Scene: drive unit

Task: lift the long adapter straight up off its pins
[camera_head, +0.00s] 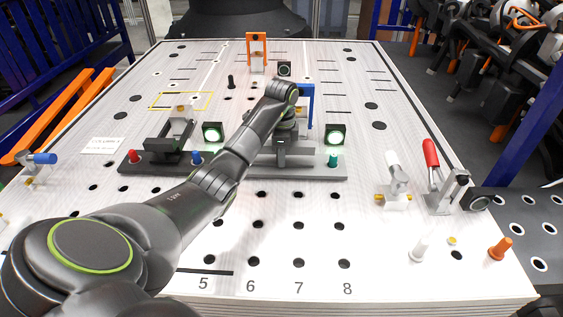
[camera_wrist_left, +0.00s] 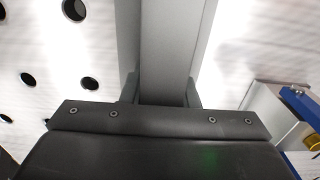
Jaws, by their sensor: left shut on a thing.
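My left arm reaches across the table, and its gripper (camera_head: 281,148) points down over the dark base plate (camera_head: 250,171). In the left wrist view my gripper (camera_wrist_left: 162,95) is shut on a long grey bar, which I take to be the long adapter (camera_wrist_left: 165,45). The bar lies between the two fingers and runs up out of the picture. In the head view my arm and gripper cover much of this spot, so the adapter's outline is unclear. The pins are hidden, and I cannot tell whether the adapter still touches them. My right gripper is not in view.
Two green-lit boxes (camera_head: 213,133) (camera_head: 335,135) flank the gripper. A blue bracket (camera_head: 307,101) stands close behind. A red-handled clamp (camera_head: 432,160) and a white-topped clamp (camera_head: 394,175) stand at the right. The perforated front of the table is mostly clear.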

